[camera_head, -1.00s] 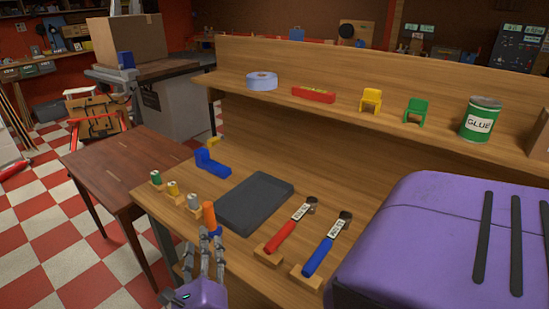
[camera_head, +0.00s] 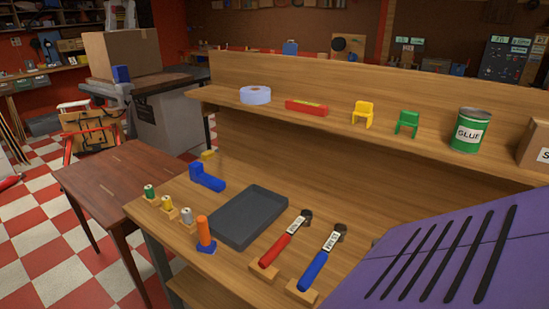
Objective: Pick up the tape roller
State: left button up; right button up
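An orange-handled piece with a blue base (camera_head: 205,232) stands upright at the tray's near left corner. I cannot tell for sure which of these is the tape roller. Neither of my grippers is in view. A purple part of my own body covers the lower right.
The empty dark tray (camera_head: 248,216) lies mid-bench. Several small spools stand at the bench's left edge. A red-handled tool (camera_head: 284,240) and a blue-handled tool (camera_head: 322,262) rest on wooden blocks. The shelf holds a red box (camera_head: 306,107), small chairs and a glue can (camera_head: 469,131).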

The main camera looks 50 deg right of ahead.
aim_at(206, 245)
jog(key=z, duration=0.45)
jog(key=i+j+z, duration=0.15)
jog(key=j+z, duration=0.35)
jog(key=i+j+z, duration=0.15)
jog(key=j+z, duration=0.15)
jog(key=z, duration=0.2)
jog(key=j+z, duration=0.3)
jog(key=j, duration=0.8)
